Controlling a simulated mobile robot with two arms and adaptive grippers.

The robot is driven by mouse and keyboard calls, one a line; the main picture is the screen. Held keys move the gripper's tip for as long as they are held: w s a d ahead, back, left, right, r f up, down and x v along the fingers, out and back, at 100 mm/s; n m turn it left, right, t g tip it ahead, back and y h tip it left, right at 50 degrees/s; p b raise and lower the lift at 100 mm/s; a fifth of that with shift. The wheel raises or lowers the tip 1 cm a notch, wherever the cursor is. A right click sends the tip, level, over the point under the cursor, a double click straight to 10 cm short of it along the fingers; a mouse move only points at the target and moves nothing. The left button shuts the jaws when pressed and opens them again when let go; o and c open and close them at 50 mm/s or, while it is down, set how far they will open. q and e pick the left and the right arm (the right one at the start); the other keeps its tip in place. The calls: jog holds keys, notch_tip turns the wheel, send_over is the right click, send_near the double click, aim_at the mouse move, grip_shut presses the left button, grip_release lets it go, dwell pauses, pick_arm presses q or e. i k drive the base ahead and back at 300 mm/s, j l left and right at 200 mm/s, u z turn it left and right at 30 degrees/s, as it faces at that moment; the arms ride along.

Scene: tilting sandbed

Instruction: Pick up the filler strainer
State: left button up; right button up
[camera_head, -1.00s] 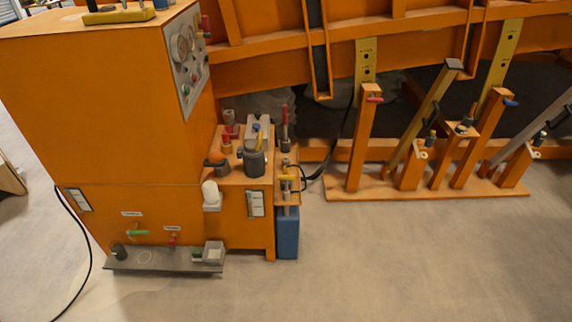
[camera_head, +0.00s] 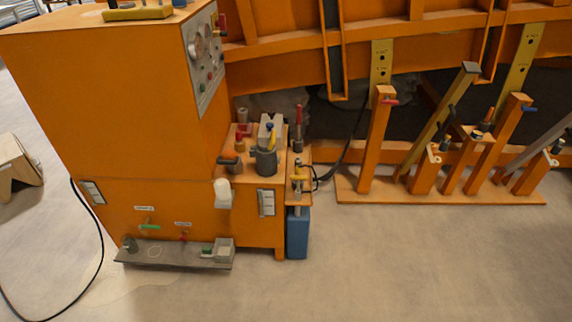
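I cannot tell for sure which item is the filler strainer; the parts are small. Candidates are on and around the orange power unit (camera_head: 120,95). A dark grey round pot (camera_head: 266,161) with a blue and yellow piece in it stands on the unit's lower step. A white cup-like part (camera_head: 222,193) is on the front face below that step. The low grey shelf (camera_head: 175,256) carries a dark green cylinder (camera_head: 130,243) at its left end and a small pale open box (camera_head: 224,250) at its right end. Neither of my grippers is in view.
A blue container (camera_head: 298,235) stands right of the unit. An orange rack with levers (camera_head: 440,190) stands on the floor at the right. A black cable (camera_head: 101,235) lies at the left. The floor (camera_head: 400,265) in front is clear.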

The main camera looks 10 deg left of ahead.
aim_at(298, 160)
jog(key=i+l+u, duration=0.1)
jog(key=u, duration=0.3)
jog(key=i+l+u, duration=0.1)
jog(key=u, duration=0.3)
jog(key=i+l+u, duration=0.1)
jog(key=u, duration=0.3)
jog(key=i+l+u, duration=0.3)
jog(key=l, duration=0.6)
jog(key=i+l+u, duration=0.1)
jog(key=l+u, duration=0.2)
jog(key=l, duration=0.6)
jog(key=l+u, duration=0.3)
jog(key=l, duration=0.7)
jog(key=i, duration=0.1)
